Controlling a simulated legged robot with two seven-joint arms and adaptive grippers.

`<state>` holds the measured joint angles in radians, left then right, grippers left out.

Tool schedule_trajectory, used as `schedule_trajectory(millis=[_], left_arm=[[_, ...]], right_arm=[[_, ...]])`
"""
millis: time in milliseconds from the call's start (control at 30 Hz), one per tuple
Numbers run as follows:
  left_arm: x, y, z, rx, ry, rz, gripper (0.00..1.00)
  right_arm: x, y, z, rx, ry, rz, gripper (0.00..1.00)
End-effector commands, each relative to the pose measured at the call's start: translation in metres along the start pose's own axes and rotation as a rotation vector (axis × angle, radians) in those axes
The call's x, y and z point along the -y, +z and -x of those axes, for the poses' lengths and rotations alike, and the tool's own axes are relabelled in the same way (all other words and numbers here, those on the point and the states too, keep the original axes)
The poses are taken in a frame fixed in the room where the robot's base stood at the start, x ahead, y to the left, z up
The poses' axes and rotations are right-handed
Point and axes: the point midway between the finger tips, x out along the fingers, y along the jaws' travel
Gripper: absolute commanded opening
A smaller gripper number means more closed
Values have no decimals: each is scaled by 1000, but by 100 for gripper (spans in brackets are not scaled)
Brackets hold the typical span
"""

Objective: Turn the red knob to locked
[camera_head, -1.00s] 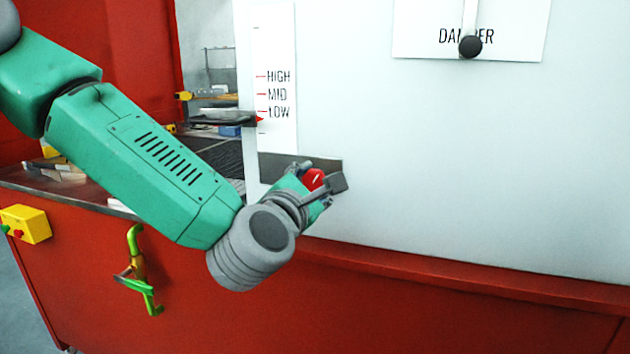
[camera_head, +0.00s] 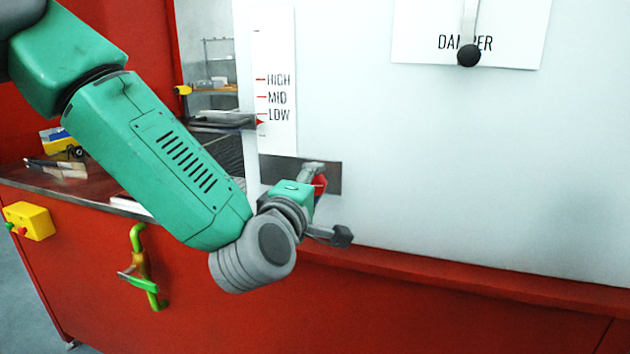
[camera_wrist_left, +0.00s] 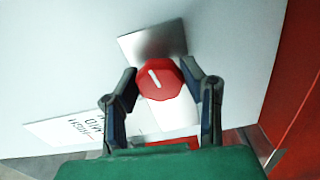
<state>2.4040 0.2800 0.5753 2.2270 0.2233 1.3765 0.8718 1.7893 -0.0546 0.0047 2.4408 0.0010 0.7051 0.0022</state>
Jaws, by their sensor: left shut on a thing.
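The red knob (camera_wrist_left: 160,80) is octagonal with a white pointer line, mounted on a grey metal plate (camera_wrist_left: 150,42) on the white panel. In the head view only a sliver of the knob (camera_head: 320,184) shows beside my gripper, on the plate (camera_head: 285,170). My left gripper (camera_wrist_left: 160,84) has one finger on each side of the knob and is shut on it; it also shows in the head view (camera_head: 322,185). In the left wrist view the white line points to the upper left. No locked mark is readable. My right gripper is in neither view.
A scale label (camera_head: 277,95) reads HIGH, MID and LOW above the plate. A DAMPER plate with a black-knobbed lever (camera_head: 468,56) is at upper right. A yellow button box (camera_head: 29,221) and a green-handled latch (camera_head: 139,268) are on the red front. A red ledge (camera_head: 470,275) runs below the panel.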

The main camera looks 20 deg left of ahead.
Motion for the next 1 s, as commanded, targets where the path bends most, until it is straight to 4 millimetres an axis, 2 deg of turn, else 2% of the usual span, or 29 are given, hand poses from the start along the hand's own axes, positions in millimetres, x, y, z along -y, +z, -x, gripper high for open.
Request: schedule_trajectory(millis=[33,300,900,933,967,1000], left_arm=[[8,1,2,5,-21,-32,7],[9,1,2,6,-22,-141,7],[9,1,2,7,-22,-174,7],[9,1,2,7,-21,-174,47],[9,1,2,7,-20,-174,57],[8,1,2,6,-18,-173,58]], right_arm=[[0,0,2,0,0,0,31],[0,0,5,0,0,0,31],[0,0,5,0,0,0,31],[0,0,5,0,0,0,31],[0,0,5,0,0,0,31],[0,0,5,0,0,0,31]])
